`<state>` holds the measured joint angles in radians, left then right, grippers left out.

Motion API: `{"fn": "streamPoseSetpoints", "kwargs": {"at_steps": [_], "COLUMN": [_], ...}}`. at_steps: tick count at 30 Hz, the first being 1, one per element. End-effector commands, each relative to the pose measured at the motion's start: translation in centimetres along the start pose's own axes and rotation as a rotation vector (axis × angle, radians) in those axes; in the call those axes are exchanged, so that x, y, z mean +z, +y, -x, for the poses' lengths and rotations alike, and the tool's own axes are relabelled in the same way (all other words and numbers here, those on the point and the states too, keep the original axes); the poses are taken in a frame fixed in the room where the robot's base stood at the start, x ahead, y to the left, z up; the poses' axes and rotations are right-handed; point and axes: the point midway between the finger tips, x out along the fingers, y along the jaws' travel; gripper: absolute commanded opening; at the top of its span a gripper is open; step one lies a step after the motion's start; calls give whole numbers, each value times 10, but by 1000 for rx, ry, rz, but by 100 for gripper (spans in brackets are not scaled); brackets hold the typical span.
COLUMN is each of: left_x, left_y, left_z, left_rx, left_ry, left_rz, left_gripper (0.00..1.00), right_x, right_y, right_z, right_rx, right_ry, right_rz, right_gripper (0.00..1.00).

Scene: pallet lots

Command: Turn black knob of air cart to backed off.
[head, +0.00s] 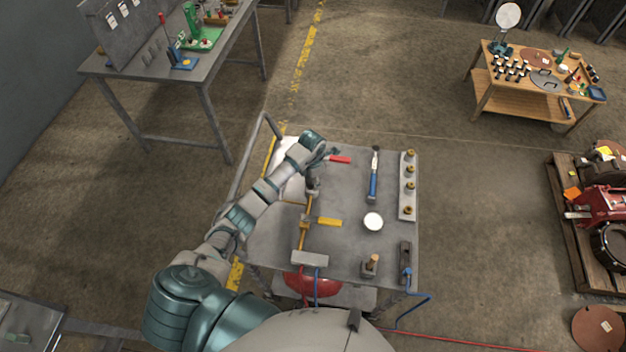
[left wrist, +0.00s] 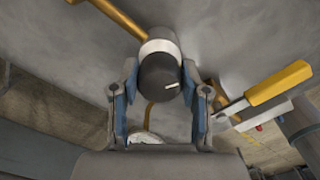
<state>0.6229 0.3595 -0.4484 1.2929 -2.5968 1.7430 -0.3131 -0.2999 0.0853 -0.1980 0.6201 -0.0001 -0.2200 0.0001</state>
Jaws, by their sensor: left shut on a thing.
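The black knob (left wrist: 160,76) of the air cart is a dark round cap with a white pointer line and a pale collar behind it, near the centre of the left wrist view. The pointer lies close to level, toward the right. My left gripper (left wrist: 159,84) has one finger on each side of the knob and is shut on it. In the head view my left gripper (head: 313,180) is above the left part of the cart top (head: 345,190); the knob is too small to make out there. My right gripper is not in view.
A yellow-handled lever (head: 328,222) sits close by; its handle also shows in the left wrist view (left wrist: 278,82). A red handle (head: 340,159), a blue-handled tool (head: 373,182), a white disc (head: 373,221) and a fitting strip (head: 407,203) stand on the cart.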

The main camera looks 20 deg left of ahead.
Motion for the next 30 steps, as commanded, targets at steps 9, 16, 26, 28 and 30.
{"fn": "streamPoseSetpoints", "kwargs": {"at_steps": [9, 16, 26, 28, 30], "left_x": [-6, -6, -4, -3, -2], "left_y": [-1, -1, -1, 0, 0], "left_z": [-6, -6, -4, -3, -3], "left_rx": [-6, -6, -4, -3, -3], "left_ry": [19, 20, 13, 11, 10], "left_rz": [2, 2, 1, 1, 1], "left_gripper": [10, 10, 70, 70, 70], "right_x": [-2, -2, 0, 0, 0], "right_y": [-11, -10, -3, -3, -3], "right_z": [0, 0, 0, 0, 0], "right_rx": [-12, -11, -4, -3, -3], "right_ry": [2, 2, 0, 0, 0], "right_rz": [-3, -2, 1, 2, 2], "right_gripper": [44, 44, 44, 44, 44]}}
